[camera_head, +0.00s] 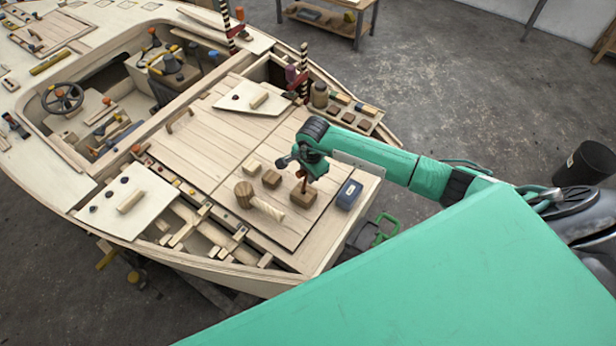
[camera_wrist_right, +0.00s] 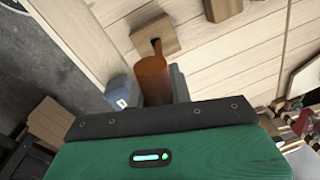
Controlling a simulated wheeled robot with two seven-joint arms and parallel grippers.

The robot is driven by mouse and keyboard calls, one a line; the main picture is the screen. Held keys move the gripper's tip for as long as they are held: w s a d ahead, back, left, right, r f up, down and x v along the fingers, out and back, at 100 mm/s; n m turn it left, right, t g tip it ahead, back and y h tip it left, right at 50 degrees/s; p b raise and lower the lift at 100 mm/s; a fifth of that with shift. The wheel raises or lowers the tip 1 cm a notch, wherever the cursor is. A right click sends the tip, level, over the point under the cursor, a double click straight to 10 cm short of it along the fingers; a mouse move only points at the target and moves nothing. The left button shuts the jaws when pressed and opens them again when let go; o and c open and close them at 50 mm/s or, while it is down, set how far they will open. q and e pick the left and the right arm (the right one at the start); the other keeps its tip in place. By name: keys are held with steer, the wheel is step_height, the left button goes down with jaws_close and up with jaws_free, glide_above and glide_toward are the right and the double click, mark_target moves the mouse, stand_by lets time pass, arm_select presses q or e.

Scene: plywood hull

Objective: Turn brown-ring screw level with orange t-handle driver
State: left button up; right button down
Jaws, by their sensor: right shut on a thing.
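My right gripper (camera_head: 305,178) is over the near right part of the hull's plank deck. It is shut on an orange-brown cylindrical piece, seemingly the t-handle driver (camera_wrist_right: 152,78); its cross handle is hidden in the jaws. The driver's narrower end points towards a brown wooden block (camera_head: 303,198), which shows beyond it in the wrist view (camera_wrist_right: 168,40). I cannot tell whether they touch. I cannot make out a brown-ring screw. A pale panel (camera_head: 112,222) on the left carries several small dark round spots, too small to identify. My left gripper is not in view.
A pale board with a grip (camera_head: 240,97) lies farther back. Striped posts (camera_head: 304,70) rise behind. Open slots lie left of the deck planks.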

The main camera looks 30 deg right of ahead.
step_height(320, 180, up, 7)
steer(key=shift+r+p, duration=0.2)
steer(key=shift+p, duration=1)
steer(key=shift+r, duration=1.25)
steer(key=shift+f, duration=0.1)
